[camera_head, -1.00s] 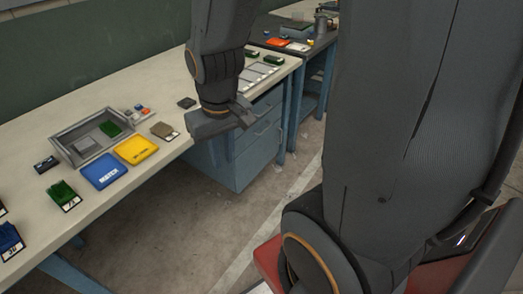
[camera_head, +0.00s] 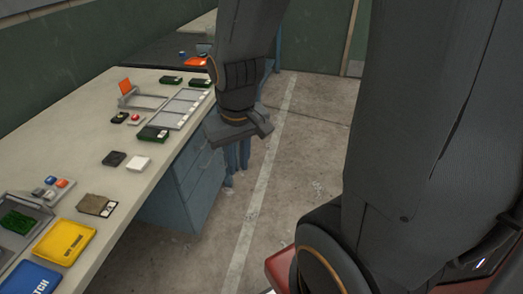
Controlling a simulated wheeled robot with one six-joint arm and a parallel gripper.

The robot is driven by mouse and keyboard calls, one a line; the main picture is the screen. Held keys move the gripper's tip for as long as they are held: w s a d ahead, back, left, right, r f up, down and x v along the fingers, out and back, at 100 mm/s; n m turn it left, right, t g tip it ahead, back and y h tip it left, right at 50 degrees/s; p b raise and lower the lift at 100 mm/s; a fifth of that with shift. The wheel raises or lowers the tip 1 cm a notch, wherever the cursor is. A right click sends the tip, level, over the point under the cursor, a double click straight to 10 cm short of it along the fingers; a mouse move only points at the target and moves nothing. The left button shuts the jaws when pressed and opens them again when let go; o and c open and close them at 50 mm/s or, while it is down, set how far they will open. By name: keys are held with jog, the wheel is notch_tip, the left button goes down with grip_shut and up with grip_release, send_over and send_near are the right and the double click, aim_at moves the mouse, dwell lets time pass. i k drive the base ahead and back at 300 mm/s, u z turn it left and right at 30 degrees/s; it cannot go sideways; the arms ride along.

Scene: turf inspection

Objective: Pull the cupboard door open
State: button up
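My gripper (camera_head: 243,132) hangs from my arm at the upper middle, in front of the right edge of the workbench. I see its dark body from behind and above; its fingertips are not clear, and nothing shows in it. A blue cabinet (camera_head: 184,192) with drawer fronts stands under the bench, below and left of the gripper. The gripper appears apart from it, though depth is hard to judge. I cannot pick out a cupboard door; part of the area behind the gripper is hidden.
The workbench (camera_head: 75,128) carries a yellow tray (camera_head: 64,242), a blue tray (camera_head: 30,280), a grey panel (camera_head: 182,108) and small parts. Open concrete floor (camera_head: 310,125) with a pale line lies to the right. My own arm blocks much of the right side.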

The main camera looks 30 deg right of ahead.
aim_at(198, 205)
jog(key=z, duration=0.5)
jog(key=i, duration=1.25)
jog(key=u, duration=0.25)
